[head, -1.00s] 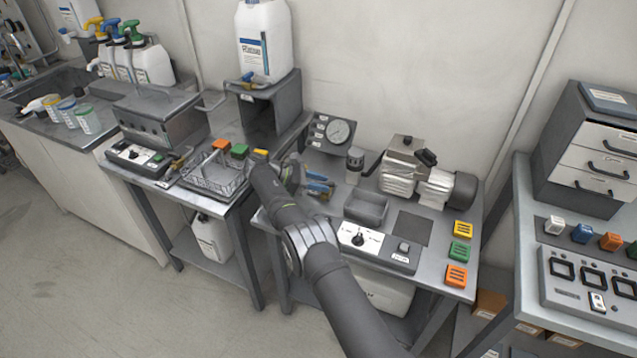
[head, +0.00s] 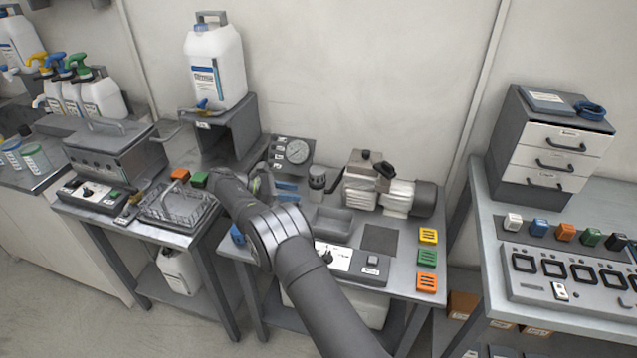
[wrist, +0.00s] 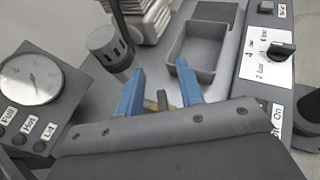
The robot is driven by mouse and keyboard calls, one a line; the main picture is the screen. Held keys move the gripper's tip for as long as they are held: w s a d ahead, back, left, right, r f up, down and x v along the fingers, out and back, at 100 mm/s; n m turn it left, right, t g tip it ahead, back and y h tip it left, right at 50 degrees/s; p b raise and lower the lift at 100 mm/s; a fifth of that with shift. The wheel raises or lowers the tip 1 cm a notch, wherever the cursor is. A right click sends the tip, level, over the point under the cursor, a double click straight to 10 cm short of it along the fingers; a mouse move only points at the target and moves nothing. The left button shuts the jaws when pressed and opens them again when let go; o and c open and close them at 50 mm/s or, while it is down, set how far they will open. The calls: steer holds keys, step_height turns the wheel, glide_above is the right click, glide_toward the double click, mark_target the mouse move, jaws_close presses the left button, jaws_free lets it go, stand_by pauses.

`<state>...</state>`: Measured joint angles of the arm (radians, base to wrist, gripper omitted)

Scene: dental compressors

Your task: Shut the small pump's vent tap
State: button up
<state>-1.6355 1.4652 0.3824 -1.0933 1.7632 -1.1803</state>
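The small pump (head: 362,190), a ribbed silver body with a dark motor end, stands at the back of the middle bench. My gripper (head: 287,191) is left of the pump, below the gauge, partly hidden by my arm. In the wrist view its blue fingers (wrist: 160,93) are apart, with a small grey peg (wrist: 162,100) showing between them, apart from both. Part of the pump's ribbed body (wrist: 150,18) shows at the top of that view.
A round gauge (head: 297,151) on a labelled panel and a grey slotted cylinder (head: 317,180) stand close to my gripper. An open grey tray (head: 333,220) and a dial box (head: 372,267) lie in front. Coloured blocks (head: 427,258) line the bench's right edge.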

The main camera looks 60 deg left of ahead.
steer(key=w+d+r, duration=0.5)
steer(key=w+d, duration=0.1)
steer(key=w, duration=0.1)
steer(key=shift+r, duration=0.2)
stand_by(0.4)
steer(key=s+a+r+g+y, duration=0.4)
steer(key=s+a+r+g, duration=0.3)
steer(key=g, duration=0.6)
steer(key=f, duration=1.7)
steer(key=shift+w, duration=0.2)
jaws_close()
